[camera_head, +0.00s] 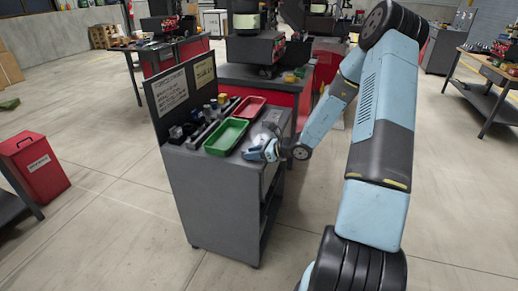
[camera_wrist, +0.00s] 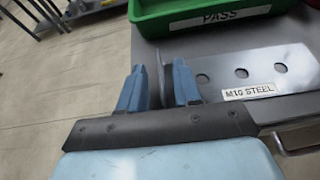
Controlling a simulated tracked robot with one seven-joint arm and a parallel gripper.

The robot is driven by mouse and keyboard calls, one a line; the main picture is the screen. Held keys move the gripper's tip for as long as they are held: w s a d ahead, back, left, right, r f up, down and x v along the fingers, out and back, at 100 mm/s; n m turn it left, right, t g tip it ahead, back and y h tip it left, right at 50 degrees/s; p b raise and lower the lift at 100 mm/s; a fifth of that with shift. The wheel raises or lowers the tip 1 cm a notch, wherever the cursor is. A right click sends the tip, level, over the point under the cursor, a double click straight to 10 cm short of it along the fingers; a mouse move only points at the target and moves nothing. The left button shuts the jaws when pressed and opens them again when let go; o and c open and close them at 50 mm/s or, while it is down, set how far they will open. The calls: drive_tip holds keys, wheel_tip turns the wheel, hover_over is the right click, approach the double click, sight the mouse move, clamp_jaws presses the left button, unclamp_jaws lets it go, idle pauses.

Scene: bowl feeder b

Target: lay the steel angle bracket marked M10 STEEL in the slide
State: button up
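The steel angle bracket (camera_wrist: 222,72) lies on the grey cart top, below the green tray in the wrist view. It is a grey plate with a row of round holes and a white label reading M10 STEEL. In the wrist view my gripper (camera_wrist: 160,85) has its two blue fingers apart at the bracket's left end. A grey upright part shows between them, nearer the right finger; I see no clear grip on it. In the head view my gripper (camera_head: 266,150) is low over the cart's right front, hiding part of the bracket. I cannot make out the slide.
The green tray (camera_wrist: 202,28), labelled PASS, is close beyond my fingers. A red tray (camera_head: 249,106) sits behind it on the cart (camera_head: 215,195). Small parts stand left of the trays, before an upright board (camera_head: 180,90). A wire handle (camera_wrist: 290,150) shows at lower right.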

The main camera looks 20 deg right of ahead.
drive_tip(key=shift+x, duration=0.95)
drive_tip(key=shift+c, duration=0.4)
clamp_jaws()
